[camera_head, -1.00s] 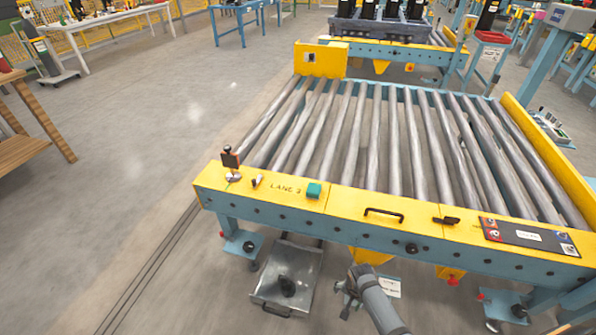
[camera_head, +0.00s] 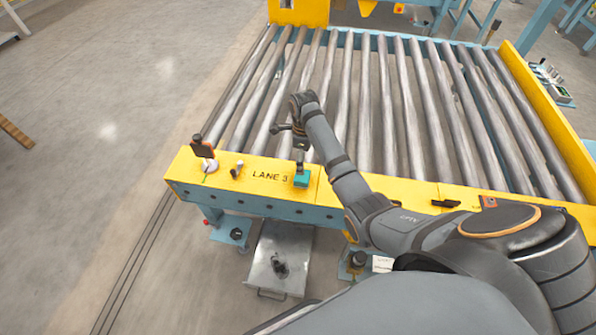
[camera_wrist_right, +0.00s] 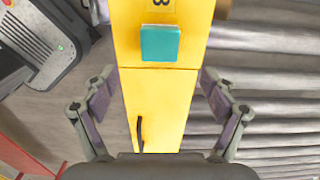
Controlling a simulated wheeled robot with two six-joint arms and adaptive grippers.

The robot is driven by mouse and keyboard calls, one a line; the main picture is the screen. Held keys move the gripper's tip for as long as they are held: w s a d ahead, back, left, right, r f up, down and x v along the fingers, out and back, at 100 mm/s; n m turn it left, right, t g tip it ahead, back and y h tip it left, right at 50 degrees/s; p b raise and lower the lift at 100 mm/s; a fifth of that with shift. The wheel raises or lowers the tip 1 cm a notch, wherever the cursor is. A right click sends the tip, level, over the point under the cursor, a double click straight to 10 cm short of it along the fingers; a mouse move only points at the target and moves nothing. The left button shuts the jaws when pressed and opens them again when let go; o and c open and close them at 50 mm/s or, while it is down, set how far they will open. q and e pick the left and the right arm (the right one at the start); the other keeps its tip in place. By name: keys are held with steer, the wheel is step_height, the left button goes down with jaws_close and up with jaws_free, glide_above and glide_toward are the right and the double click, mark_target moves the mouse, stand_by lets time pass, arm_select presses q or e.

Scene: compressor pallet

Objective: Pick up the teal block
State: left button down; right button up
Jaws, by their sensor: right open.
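The teal block (camera_head: 302,180) sits on the yellow front rail (camera_head: 330,188) of the roller conveyor, just right of the "LANE 3" lettering. In the right wrist view the teal block (camera_wrist_right: 160,43) lies on the yellow rail, ahead of and between my open fingers. My right gripper (camera_wrist_right: 168,100) is open and empty, with one finger on each side of the rail. In the head view my right gripper (camera_head: 298,150) is above and just behind the block, partly hidden by its own wrist. My left gripper is not in view.
A small dark screen on a stand (camera_head: 203,150) and a small knob (camera_head: 237,168) stand on the rail left of the block. A black item (camera_head: 446,203) lies to the right. Metal rollers (camera_head: 400,110) fill the space behind the rail. A metal tray (camera_head: 275,258) is below.

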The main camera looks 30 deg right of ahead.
steer(key=shift+r, duration=0.1)
steer(key=shift+s+f, duration=0.15)
steer(key=shift+f, duration=0.2)
steer(key=b, duration=0.1)
glide_above(302, 179)
steer(key=w, duration=0.1)
steer(key=f, duration=0.4)
steer(key=shift+d, duration=0.35)
steer(key=shift+f, duration=0.3)
step_height(302, 179, down, 5)
steer(key=shift+w+f+b, duration=0.1)
steer(key=shift+w+b, duration=0.05)
steer(key=shift+b, duration=0.8)
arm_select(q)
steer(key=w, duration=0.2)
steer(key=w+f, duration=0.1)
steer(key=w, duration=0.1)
